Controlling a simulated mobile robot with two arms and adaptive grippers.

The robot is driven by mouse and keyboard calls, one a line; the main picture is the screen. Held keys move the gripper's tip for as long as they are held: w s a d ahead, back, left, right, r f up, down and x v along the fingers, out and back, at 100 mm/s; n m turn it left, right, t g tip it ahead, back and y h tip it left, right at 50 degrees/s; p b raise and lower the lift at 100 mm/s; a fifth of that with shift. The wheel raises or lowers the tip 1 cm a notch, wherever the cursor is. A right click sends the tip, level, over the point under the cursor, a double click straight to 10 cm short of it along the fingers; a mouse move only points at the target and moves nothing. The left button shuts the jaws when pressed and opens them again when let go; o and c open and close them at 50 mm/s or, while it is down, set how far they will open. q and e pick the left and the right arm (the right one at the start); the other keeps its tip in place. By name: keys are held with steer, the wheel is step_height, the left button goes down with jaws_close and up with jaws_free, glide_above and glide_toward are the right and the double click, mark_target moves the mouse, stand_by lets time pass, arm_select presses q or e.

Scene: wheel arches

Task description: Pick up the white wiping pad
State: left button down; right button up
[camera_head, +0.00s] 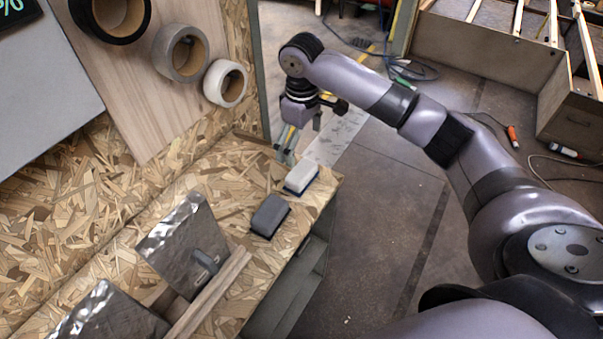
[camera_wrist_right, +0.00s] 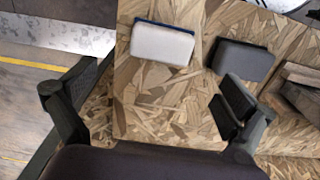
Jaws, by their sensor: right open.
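The white wiping pad (camera_head: 301,177) lies on the wood-chip board bench near its far right corner, with a dark blue layer along its edge. It also shows in the right wrist view (camera_wrist_right: 162,45), near the top middle, ahead of the fingers. My right gripper (camera_head: 288,150) is just beyond the pad in the head view, apart from it. In the wrist view its two dark fingers are spread wide with nothing between them. My left gripper is not in view.
A dark grey pad (camera_head: 270,215) lies beside the white one, nearer to me. Bent metal sheets (camera_head: 182,243) and wooden strips (camera_head: 210,295) stand further left on the bench (camera_head: 232,195). Tape rolls (camera_head: 180,52) hang on the back board. Open floor lies right of the bench.

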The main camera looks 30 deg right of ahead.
mark_target(302, 170)
steer(key=f, duration=0.3)
steer(key=shift+w+f, duration=0.25)
steer(key=shift+f, duration=0.6)
steer(key=shift+s+f, duration=0.15)
steer(key=shift+f, duration=0.1)
steer(key=f, duration=0.2)
steer(key=f+p, duration=0.1)
steer(key=shift+s+f, duration=0.25)
steer(key=shift+f, duration=0.65)
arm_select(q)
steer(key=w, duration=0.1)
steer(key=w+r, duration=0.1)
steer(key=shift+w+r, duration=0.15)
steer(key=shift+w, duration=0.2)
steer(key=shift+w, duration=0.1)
arm_select(e)
steer(key=shift+c, duration=0.4)
